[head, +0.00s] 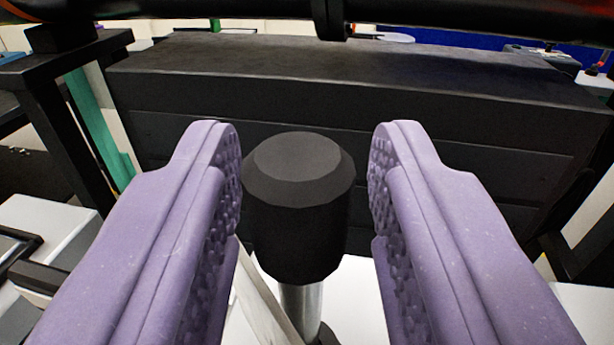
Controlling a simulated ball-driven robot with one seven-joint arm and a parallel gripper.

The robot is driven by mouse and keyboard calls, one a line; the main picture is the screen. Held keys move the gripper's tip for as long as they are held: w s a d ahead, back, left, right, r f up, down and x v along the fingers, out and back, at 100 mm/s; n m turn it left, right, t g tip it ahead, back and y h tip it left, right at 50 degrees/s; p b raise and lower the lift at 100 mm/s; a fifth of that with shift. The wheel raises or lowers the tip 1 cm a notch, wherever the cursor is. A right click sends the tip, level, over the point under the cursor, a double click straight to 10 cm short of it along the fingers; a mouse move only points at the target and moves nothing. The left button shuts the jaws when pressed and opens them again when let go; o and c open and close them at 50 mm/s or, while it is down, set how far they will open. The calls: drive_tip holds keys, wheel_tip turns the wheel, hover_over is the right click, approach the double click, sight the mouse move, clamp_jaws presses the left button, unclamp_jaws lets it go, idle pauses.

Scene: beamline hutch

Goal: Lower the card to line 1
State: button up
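My gripper (305,165) has two purple padded fingers. It is open, with one finger to each side of a black knob (297,215). The knob has a bevelled flat top and sits on a shiny metal stem (301,305). Narrow gaps show between the knob and both fingers, and nothing is gripped. A pale, thin slanted strip (262,300) shows beside the stem at lower left; I cannot tell whether it is the card. No line 1 marking can be made out.
A large black box (350,80) stands behind the knob. A dark bar (220,10) crosses the top of the view. A black frame post (60,140) and a green strip (98,130) stand at left. A white surface (365,300) lies below.

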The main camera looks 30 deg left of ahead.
drive_tip(key=shift+a+r, duration=0.15)
drive_tip(key=shift+r, duration=0.2)
idle(0.5)
